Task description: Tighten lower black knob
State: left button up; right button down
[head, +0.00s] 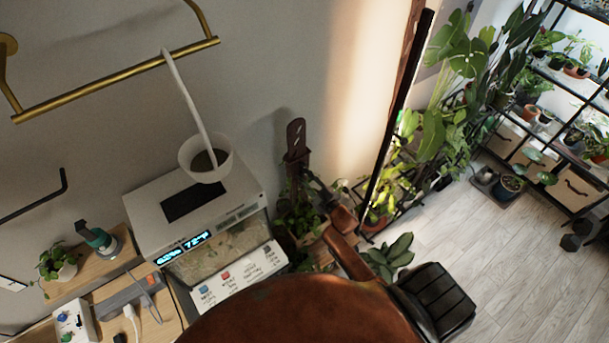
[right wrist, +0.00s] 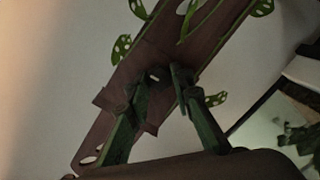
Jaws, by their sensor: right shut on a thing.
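A brown slotted plant support (head: 296,132) stands upright behind a leafy potted plant, beside the white box-shaped unit. It crosses the right wrist view (right wrist: 188,45) diagonally, with perforated green leaves around it. My right gripper (head: 312,184) reaches the support from the lower right. In the right wrist view its two green fingers (right wrist: 167,80) close in at the middle of the support. A small dark knob (right wrist: 157,73) shows between the fingertips, mostly hidden by them. The gripper is shut on it. Which knob it is cannot be told from the pictures alone. My left gripper is not in view.
The white unit (head: 245,185) with a lit display carries a white pot (head: 207,160) on the left. A tall black pole (head: 395,120) and large plants (head: 440,120) stand at the right. A gold rail (head: 120,80) is on the wall.

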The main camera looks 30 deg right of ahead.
jog(key=m+p, duration=0.1)
jog(key=m, duration=0.2)
jog(key=shift+y, duration=0.3)
jog(key=m, duration=0.3)
jog(key=shift+f, duration=0.1)
jog(key=shift+d+m+y, duration=0.1)
jog(key=shift+m+y, duration=0.2)
jog(key=shift+m, duration=0.9)
jog(key=shift+s+f+m, duration=0.1)
jog(key=shift+m, duration=1.7)
jog(key=c, duration=1.7)
grip_release()
